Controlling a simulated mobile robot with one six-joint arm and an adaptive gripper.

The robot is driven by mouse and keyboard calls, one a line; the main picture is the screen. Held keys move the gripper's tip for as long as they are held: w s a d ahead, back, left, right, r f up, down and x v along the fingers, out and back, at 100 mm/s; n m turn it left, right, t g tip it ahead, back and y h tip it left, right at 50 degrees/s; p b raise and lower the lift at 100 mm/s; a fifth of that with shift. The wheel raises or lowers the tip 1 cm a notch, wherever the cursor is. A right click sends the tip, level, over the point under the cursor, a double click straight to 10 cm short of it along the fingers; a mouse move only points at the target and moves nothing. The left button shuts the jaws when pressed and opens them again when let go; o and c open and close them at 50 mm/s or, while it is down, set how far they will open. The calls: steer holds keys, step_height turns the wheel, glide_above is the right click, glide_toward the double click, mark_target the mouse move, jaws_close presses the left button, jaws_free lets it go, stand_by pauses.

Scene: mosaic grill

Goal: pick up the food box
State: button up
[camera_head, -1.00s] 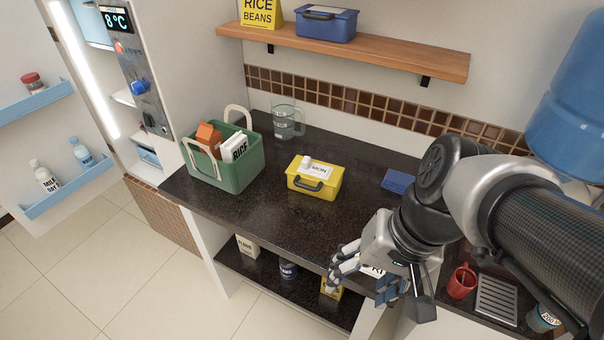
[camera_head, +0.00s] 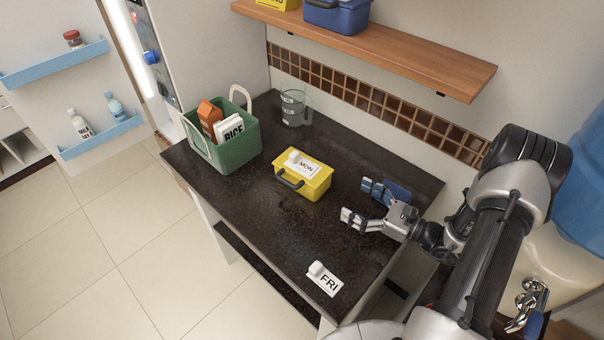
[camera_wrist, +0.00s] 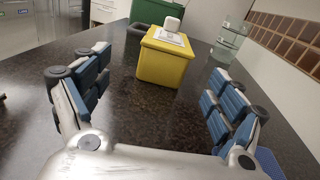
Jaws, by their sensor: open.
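The food box is most likely the yellow lidded box (camera_head: 306,184) with a dark handle, standing on the dark counter. A white label reading MON and a small white piece lie on its lid. My gripper (camera_head: 356,204) is open and empty, low over the counter, to the right of the box and apart from it. In the wrist view the yellow box (camera_wrist: 164,62) stands ahead, between and beyond the spread fingers (camera_wrist: 150,92). A second box, blue (camera_head: 337,16), sits on the wooden shelf.
A green basket (camera_head: 238,152) with cartons and a glass jug (camera_head: 293,108) stand behind the box. A blue flat item (camera_head: 397,191) lies beside my gripper. A FRI card (camera_head: 324,281) lies near the front edge. Counter between gripper and box is clear.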

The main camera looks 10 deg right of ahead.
steer(key=shift+d+f+m+t+h, duration=0.3)
steer(key=shift+d+f+m+t, duration=0.1)
steer(key=shift+f, duration=0.1)
steer(key=shift+w+f, duration=0.1)
steer(key=shift+f, duration=0.05)
steer(key=b, duration=0.2)
glide_toward(309, 168)
steer(key=w+a+f, duration=0.2)
steer(key=shift+w+a, duration=0.25)
steer(key=shift+w, duration=0.15)
steer(key=x, duration=0.3)
steer(key=r+b+x, duration=0.1)
steer(key=x, duration=0.1)
steer(key=shift+a, duration=0.2)
steer(key=shift+w+a, duration=0.2)
steer(key=shift+w, duration=0.2)
steer(key=shift+c, duration=0.6)
steer(key=c, duration=0.9)
steer(key=shift+c, duration=0.6)
